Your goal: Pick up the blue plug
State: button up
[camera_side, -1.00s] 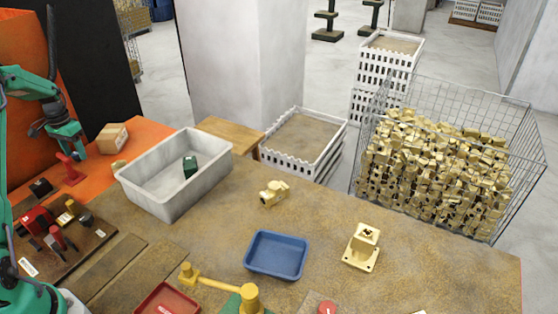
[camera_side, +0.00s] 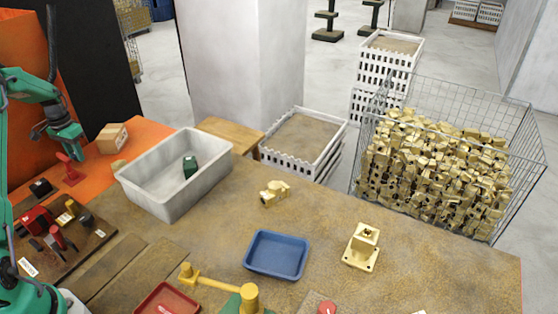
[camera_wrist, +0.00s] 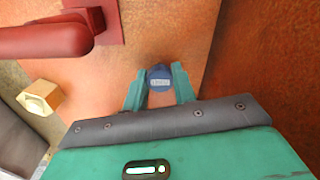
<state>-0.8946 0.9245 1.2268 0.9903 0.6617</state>
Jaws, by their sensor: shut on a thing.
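The blue plug (camera_wrist: 160,74) is a small round blue piece with a pale label, seen in the wrist view. My gripper (camera_wrist: 159,80) has its two green fingers on either side of the plug and is shut on it. Orange surface shows behind the plug; whether it touches that surface I cannot tell. In the side view my gripper (camera_side: 68,136) is at the left, over the orange end of the bench. The plug cannot be made out there.
A red lever on a plate (camera_wrist: 50,40) stands close by in the wrist view, with a brass piece (camera_wrist: 40,97) below it. A grey tub (camera_side: 172,190), a cardboard box (camera_side: 112,138) and a dark tool board (camera_side: 75,252) are near my arm. A blue tray (camera_side: 276,255) lies farther right.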

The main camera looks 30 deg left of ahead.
jog(key=shift+r, duration=0.15)
jog(key=shift+r, duration=0.5)
jog(key=r, duration=0.3)
jog(key=shift+w+d+r, duration=0.1)
jog(key=shift+d+r, duration=0.05)
jog(key=shift+d, duration=0.05)
jog(key=w+d+r, duration=0.3)
jog(key=d+r, duration=0.3)
jog(key=d, duration=0.4)
jog(key=shift+w+d+r, duration=0.25)
jog(key=shift+w+d, duration=0.05)
jog(key=shift+w, duration=0.1)
